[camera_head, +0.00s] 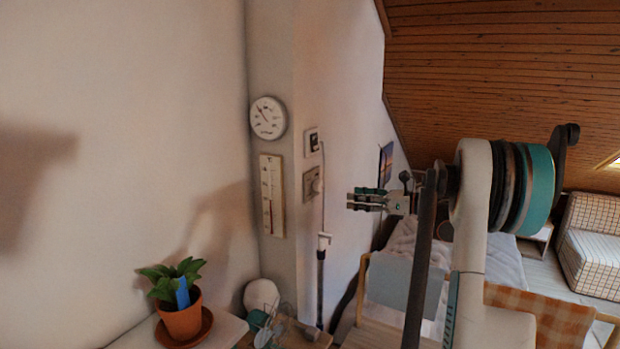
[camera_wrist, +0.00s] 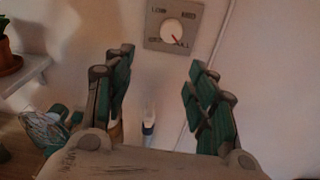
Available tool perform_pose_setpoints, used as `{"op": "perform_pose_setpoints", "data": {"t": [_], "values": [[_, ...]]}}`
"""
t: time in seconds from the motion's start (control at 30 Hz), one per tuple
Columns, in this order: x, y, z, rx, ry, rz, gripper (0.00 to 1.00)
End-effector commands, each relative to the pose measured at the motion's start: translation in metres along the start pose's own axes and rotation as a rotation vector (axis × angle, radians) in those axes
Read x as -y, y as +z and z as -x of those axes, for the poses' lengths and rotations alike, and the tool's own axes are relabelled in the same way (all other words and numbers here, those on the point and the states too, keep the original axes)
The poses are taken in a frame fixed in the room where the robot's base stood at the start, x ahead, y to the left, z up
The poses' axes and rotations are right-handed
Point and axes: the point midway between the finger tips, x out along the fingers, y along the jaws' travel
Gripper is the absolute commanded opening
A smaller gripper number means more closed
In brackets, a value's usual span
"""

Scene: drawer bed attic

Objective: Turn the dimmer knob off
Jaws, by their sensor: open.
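The dimmer knob (camera_wrist: 173,32) is a round white dial with a red pointer on a grey square plate (camera_wrist: 152,42) with lettering, fixed to the white wall. The pointer aims toward the lower right of the plate. In the head view the knob (camera_head: 314,184) sits on the lower of two wall plates. My gripper (camera_head: 350,199) is to the right of the plate, with its fingers toward it and a gap between. In the wrist view my gripper (camera_wrist: 159,85) is open with nothing between its green-padded fingers, and the knob shows beyond the fingertips.
A switch plate (camera_head: 311,142) is just above the dimmer. A cable runs down beside it to a plug (camera_head: 324,240). A round gauge (camera_head: 268,117) and a thermometer (camera_head: 271,196) hang to the left. A potted plant (camera_head: 181,318) stands lower left.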

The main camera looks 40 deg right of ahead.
Motion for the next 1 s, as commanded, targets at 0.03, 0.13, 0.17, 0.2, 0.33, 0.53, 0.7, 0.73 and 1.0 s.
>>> {"op": "perform_pose_setpoints", "data": {"t": [0.03, 0.13, 0.17, 0.2, 0.33, 0.53, 0.7, 0.73, 1.0], "values": [[0.008, 0.006, 0.014, 0.034, -0.008, -0.043, 0.52], [0.015, 0.011, 0.027, 0.077, -0.012, -0.095, 0.52], [0.016, 0.012, 0.027, 0.082, -0.012, -0.104, 0.52], [0.017, 0.012, 0.026, 0.087, -0.011, -0.110, 0.52], [0.017, 0.013, 0.012, 0.088, -0.010, -0.112, 0.52], [0.017, 0.016, -0.027, 0.086, -0.008, -0.110, 0.52], [0.018, 0.019, -0.060, 0.086, -0.010, -0.109, 0.52], [0.017, 0.019, -0.066, 0.086, -0.009, -0.109, 0.52], [0.019, 0.023, -0.100, 0.086, -0.012, -0.109, 0.52]]}}
